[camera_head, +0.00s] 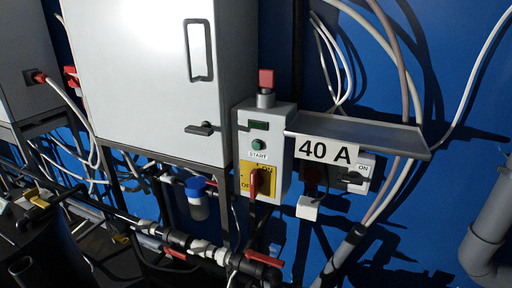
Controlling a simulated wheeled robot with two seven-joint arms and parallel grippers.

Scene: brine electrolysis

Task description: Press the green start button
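The green start button (258,144) is on the front of a light grey control box (283,140), just above a label reading START. A small dark display with green (258,125) sits above the button. A red rotary switch (261,182) on a yellow plate is below it. A red lamp or knob (266,79) stands on top of the box. Nothing covers the button. Neither of my grippers shows in the head view.
A grey cabinet (150,70) stands left of the box. A shelf (375,135) with a 40 A sign (327,152) juts out to the right. Pipes with red valve handles (264,258) run below. Cables hang on the blue wall (460,140).

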